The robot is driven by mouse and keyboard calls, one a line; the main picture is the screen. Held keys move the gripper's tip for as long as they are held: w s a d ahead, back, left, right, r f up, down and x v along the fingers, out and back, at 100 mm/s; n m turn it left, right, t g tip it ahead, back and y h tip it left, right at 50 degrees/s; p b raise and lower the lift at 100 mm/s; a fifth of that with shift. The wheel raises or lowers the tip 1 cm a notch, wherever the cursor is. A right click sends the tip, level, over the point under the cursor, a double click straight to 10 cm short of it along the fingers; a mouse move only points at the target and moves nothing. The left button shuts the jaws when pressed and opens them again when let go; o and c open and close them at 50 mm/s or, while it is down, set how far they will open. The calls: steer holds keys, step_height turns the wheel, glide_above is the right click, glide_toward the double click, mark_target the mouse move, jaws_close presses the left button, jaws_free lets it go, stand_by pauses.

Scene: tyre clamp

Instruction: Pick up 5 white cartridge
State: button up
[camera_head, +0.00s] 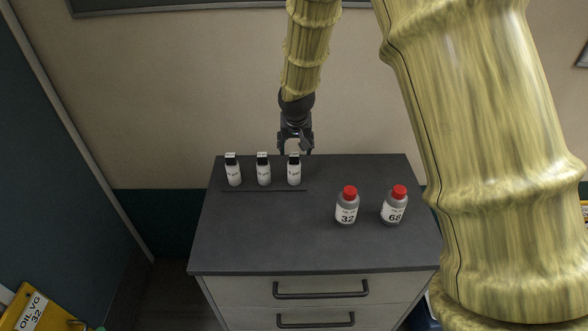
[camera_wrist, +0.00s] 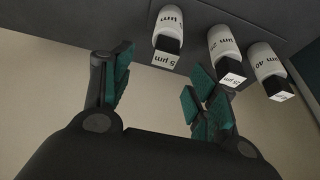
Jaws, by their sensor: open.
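Three white cartridges with black caps stand in a row at the back left of the cabinet top. In the wrist view, the cartridge with the 5 µm cap (camera_wrist: 168,26) is leftmost. By its place under my gripper, it appears to be the rightmost one (camera_head: 294,175) in the head view. My gripper (camera_head: 296,150) is open and empty, just behind and above that cartridge. In the wrist view, its green-padded fingers (camera_wrist: 160,92) are spread apart, with the 5 µm cartridge beyond the gap and not between the pads.
The other two cartridges, middle (camera_head: 264,174) and left (camera_head: 233,174), stand close beside it. A thin dark strip (camera_head: 264,190) lies in front. The wall is close behind.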

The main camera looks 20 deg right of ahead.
mark_target(294, 155)
steer(key=shift+w+a+f+p, duration=0.1)
steer(key=shift+a+f+p, duration=0.05)
steer(key=shift+f+p, duration=1.05)
steer(key=shift+x, duration=1.3)
jaws_close()
